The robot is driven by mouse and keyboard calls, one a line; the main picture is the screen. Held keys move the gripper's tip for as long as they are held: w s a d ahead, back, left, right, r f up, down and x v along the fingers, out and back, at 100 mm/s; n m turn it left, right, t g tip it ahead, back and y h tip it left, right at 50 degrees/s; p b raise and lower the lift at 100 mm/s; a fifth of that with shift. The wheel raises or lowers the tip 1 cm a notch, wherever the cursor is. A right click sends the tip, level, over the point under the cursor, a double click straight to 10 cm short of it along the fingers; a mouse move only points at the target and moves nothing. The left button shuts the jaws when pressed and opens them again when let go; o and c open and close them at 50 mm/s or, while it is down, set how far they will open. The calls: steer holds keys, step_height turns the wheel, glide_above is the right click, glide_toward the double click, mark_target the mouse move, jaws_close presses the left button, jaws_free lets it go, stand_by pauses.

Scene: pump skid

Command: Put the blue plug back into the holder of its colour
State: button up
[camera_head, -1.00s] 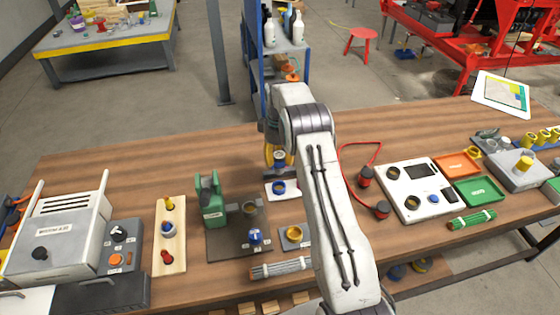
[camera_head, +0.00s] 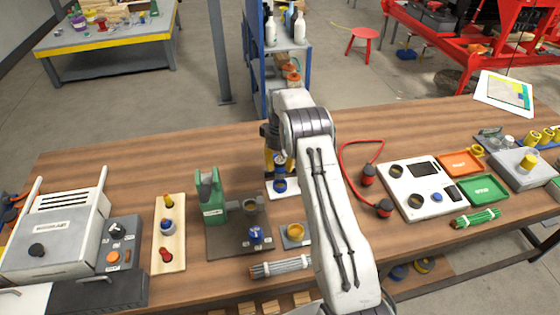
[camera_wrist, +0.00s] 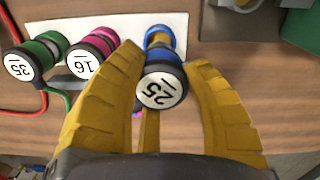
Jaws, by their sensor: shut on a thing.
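The blue plug (camera_wrist: 161,85), with a white face marked 25, is between the yellow fingers of my gripper (camera_wrist: 160,100) in the wrist view. My gripper is shut on it. In the head view the plug (camera_head: 280,159) is held over the far side of the workbench. The blue ring holder (camera_head: 280,185) sits at the left end of a white plate, just on the near side of the plug. In the wrist view the blue holder (camera_wrist: 159,36) is beyond the plug and partly hidden by it. Whether they touch cannot be told.
A magenta plug (camera_wrist: 91,56) marked 16 and a green plug (camera_wrist: 36,60) marked 35 are beside the held plug in the wrist view. A green device (camera_head: 212,200) stands left of the holder. My arm hides the plate's right part. A red cable (camera_head: 345,155) lies right.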

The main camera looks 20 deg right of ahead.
mark_target(280, 174)
steer(key=shift+f+b, duration=0.35)
steer(key=shift+f, duration=0.6)
steer(key=shift+f+b, duration=1.5)
steer(key=shift+f, duration=0.25)
stand_by(1.2)
steer(key=o, duration=1.3)
steer(key=shift+r, duration=0.1)
steer(key=r, duration=1.1)
steer(key=shift+w, duration=0.2)
steer(key=shift+r, duration=0.45)
